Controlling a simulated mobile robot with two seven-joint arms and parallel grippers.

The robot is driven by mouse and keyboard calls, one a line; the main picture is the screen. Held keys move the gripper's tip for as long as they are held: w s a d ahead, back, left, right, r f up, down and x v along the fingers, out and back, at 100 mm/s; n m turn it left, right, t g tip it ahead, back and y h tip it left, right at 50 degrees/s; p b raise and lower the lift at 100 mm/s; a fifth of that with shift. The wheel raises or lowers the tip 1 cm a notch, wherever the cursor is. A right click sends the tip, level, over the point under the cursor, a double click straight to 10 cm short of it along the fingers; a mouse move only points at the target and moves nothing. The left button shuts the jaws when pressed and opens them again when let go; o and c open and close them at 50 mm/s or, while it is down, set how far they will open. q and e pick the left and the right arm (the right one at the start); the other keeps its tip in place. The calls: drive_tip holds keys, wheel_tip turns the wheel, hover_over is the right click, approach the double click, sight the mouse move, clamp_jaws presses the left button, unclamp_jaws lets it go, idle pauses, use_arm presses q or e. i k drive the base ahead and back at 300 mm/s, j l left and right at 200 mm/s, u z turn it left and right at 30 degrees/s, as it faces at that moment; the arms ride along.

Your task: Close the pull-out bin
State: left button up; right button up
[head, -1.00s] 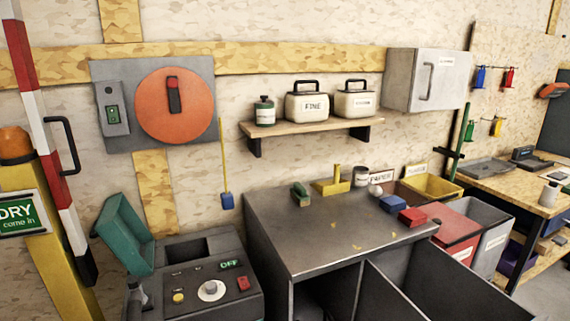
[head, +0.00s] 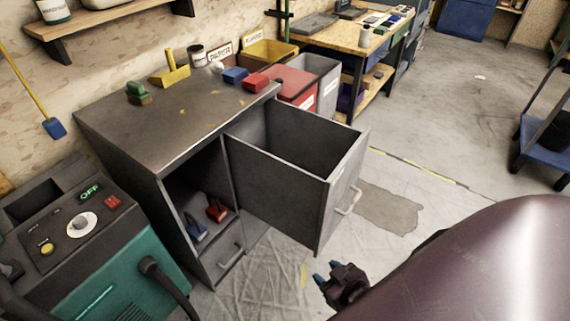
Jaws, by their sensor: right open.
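The pull-out bin (head: 336,192) is a dark grey, open-topped box that stands well out of the right side of the grey cabinet (head: 160,130). Its front panel faces right and carries a light bar handle (head: 350,201). My right gripper (head: 326,277) is open and empty, low in front of the bin, below the handle and apart from it in the picture. My right arm, a large dark purplish shape, fills the lower right. My left gripper is not in view.
A green machine (head: 105,255) with a black hose stands at the left. Red and grey bins (head: 318,75) stand behind the cabinet beside a wooden workbench (head: 345,38). A blue cart (head: 545,140) is at the right edge. Floor (head: 440,125) right of the pull-out bin is clear.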

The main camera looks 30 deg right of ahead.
sight(294, 169)
drive_tip(key=z, duration=1.5)
